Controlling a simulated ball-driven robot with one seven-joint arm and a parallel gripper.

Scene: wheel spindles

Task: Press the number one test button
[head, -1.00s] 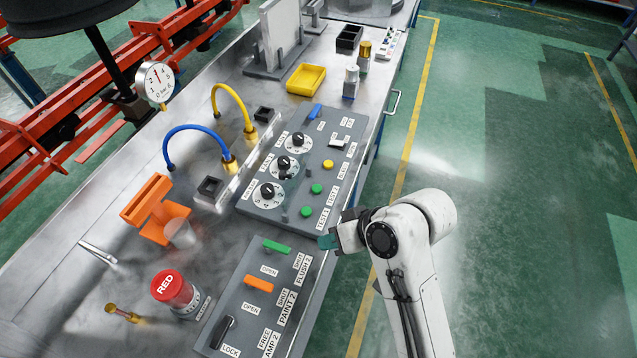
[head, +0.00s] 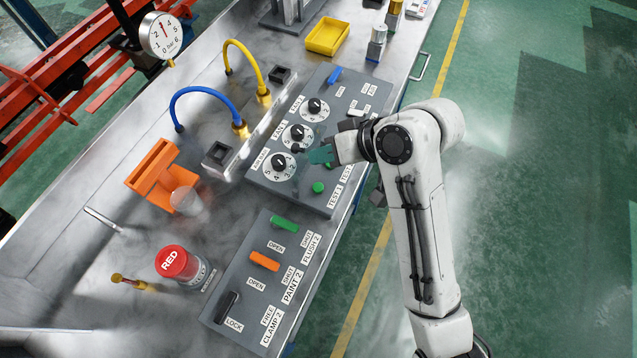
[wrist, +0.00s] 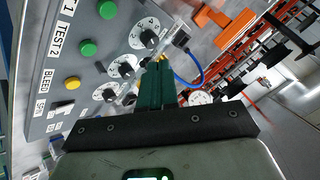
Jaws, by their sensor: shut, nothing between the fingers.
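The number one test button is a green round button (head: 318,187) beside the TEST 1 label (head: 335,195) on the grey control panel (head: 322,204). In the wrist view this green button (wrist: 107,9) is at the top edge, with the label partly cut off. The TEST 2 green button (wrist: 88,47) sits below it there; in the head view my gripper mostly covers it. My gripper (head: 319,154) has teal fingers, shut and empty, above the panel, farther up the picture than the TEST 1 button. Its fingers (wrist: 157,78) point towards the dials in the wrist view.
Dials (head: 279,163) stand left of the buttons. A yellow button (wrist: 72,83) is by the BLEED label. A nearer panel (head: 235,325) carries green, orange and black levers.

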